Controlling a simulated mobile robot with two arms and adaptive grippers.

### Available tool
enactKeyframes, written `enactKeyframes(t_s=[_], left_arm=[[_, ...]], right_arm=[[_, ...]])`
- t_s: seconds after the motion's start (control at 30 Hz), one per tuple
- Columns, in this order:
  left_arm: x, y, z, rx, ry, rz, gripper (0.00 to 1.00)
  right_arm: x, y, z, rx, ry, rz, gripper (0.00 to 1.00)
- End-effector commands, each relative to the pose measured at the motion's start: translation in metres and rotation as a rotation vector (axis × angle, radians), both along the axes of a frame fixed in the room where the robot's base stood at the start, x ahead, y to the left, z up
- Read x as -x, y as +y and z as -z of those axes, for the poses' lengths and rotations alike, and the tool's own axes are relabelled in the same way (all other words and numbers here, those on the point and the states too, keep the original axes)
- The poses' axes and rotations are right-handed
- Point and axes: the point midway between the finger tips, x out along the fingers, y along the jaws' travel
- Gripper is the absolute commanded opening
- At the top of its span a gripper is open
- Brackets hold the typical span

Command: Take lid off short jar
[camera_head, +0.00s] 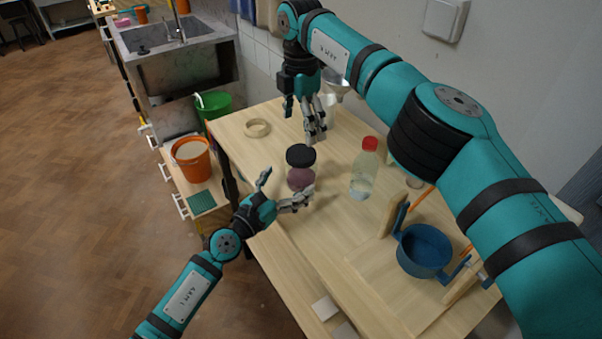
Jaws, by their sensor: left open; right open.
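I cannot tell whether either finger touches the jar. My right gripper (305,118) is open and empty, pointing down beyond the lid and apart from it.
A clear bottle with a red cap (364,170) stands right of the jar. A blue pot (424,251) sits in a wooden frame at front right. A pale ring (257,128) lies at the back left. An orange bucket (192,158) stands left of the table (330,240).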

Motion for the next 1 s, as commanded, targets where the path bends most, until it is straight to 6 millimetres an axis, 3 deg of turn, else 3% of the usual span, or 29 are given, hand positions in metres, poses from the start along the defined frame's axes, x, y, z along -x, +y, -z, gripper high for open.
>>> enactKeyframes(t_s=[0.1,0.3,0.7,1.0], left_arm=[[-0.018,-0.013,-0.001,0.0,-0.002,0.0,1.0],[-0.037,-0.026,0.0,0.002,0.0,-0.001,1.0],[-0.042,-0.029,0.0,-0.001,-0.001,-0.001,1.0],[-0.041,-0.029,0.0,0.0,0.0,-0.001,0.62]], right_arm=[[0.0,0.0,0.0,0.0,0.0,0.0,0.88],[0.0,0.0,0.0,0.0,0.0,0.0,0.88],[0.0,0.0,0.0,0.0,0.0,0.0,0.88],[0.0,0.0,0.0,0.0,0.0,0.0,0.88]])
